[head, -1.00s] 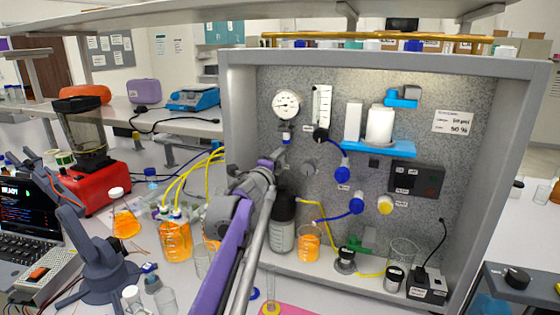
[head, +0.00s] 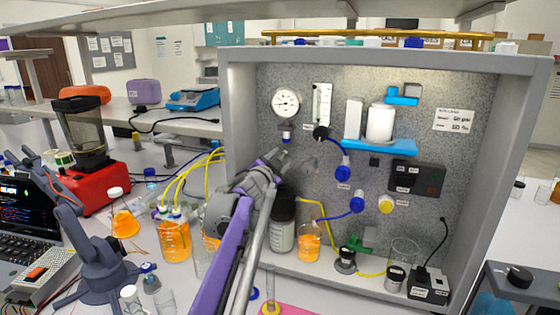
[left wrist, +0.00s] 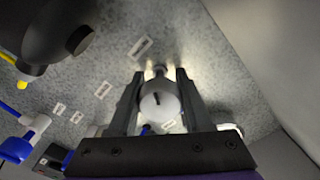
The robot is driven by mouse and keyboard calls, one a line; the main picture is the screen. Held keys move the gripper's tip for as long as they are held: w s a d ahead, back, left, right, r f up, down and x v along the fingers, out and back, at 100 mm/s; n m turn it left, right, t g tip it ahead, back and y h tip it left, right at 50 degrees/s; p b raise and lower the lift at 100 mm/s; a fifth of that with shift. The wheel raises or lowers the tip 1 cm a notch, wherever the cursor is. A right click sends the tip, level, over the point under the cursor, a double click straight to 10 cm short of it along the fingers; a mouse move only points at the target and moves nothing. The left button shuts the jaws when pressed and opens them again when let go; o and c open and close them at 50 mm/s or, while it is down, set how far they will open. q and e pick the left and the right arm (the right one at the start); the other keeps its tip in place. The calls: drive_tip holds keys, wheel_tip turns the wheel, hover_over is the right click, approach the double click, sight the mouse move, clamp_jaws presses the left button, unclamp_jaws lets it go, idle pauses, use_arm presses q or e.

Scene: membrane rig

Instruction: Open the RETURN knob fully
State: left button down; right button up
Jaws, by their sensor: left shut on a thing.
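In the left wrist view a round pale grey knob (left wrist: 160,105) with a dark mark on its face sits on the speckled panel, between the two dark fingers of my left gripper (left wrist: 158,90), which are shut on it. Labels beside it are too small to read, so I cannot confirm that it is the RETURN knob. In the head view my left gripper (head: 281,156) is at the panel's left part, below the gauge, and its own arm hides much of its grip. My right gripper is not in view.
A dark-capped bottle (head: 283,222) stands close below my left gripper. The pressure gauge (head: 286,102) is above it. Blue valve handles (head: 343,173) and tubing lie to the right. The rig's grey left side wall (head: 238,120) is close by.

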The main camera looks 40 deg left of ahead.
use_arm(q)
drive_tip(key=n, duration=0.5)
drive_tip(key=shift+n, duration=0.7)
drive_tip(key=shift+c, duration=1.7)
unclamp_jaws()
drive_tip(key=b+v, duration=0.1)
drive_tip(key=v, duration=0.9)
drive_tip(key=shift+s, duration=0.4)
drive_tip(key=shift+d, duration=0.1)
